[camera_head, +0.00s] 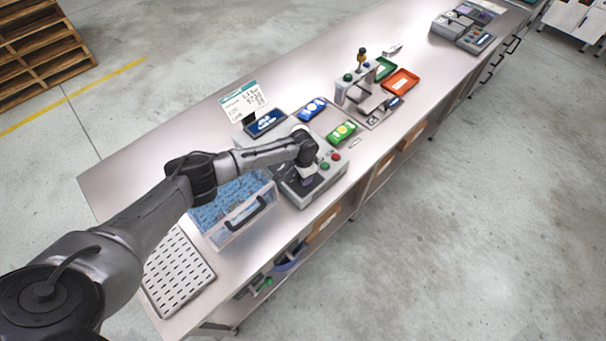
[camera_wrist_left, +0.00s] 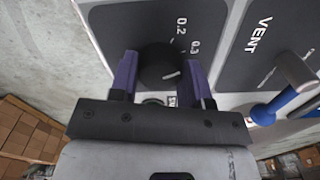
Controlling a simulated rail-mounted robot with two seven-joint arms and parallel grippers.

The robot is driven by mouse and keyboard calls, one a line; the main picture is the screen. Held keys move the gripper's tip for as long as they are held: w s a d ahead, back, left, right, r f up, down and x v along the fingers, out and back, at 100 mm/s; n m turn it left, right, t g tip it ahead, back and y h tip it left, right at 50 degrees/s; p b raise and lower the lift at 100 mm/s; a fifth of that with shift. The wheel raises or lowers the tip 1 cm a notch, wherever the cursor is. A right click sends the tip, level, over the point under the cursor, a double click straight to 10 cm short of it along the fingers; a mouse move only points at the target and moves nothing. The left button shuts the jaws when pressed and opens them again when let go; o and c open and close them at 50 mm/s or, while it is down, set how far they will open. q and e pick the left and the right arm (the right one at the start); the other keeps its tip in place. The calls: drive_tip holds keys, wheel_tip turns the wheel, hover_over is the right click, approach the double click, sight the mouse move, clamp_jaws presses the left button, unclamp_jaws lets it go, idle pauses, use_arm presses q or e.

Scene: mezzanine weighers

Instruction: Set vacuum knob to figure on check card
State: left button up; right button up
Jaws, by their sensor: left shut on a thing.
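My left gripper (camera_head: 307,172) reaches down over the front panel of a grey machine (camera_head: 338,178) on the bench. In the left wrist view its two purple-padded fingers (camera_wrist_left: 158,78) are shut on the round black vacuum knob (camera_wrist_left: 155,62), one on each side. The knob sits on a dark dial plate (camera_wrist_left: 130,22) with 0.2 and 0.3 showing. A short white mark shows on the knob's lower right; the rest of the scale is hidden or out of frame. The white check card (camera_head: 243,101) stands behind the machine; its handwritten figures are too small to read surely. My right gripper is not in view.
Beside the dial is a VENT plate (camera_wrist_left: 262,55) with a metal lever and a blue handle (camera_wrist_left: 272,107). A clear bin of blue pieces (camera_head: 262,208) and a perforated tray (camera_head: 178,270) stand left of the machine. Blue (camera_head: 312,109) and green (camera_head: 341,132) packs lie behind and right.

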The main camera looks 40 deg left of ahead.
use_arm(q)
drive_tip(key=shift+m, duration=0.3)
idle(0.4)
drive_tip(key=o, duration=0.9)
wheel_tip(320, 180, up, 14)
drive_tip(key=shift+f, duration=0.1)
idle(0.5)
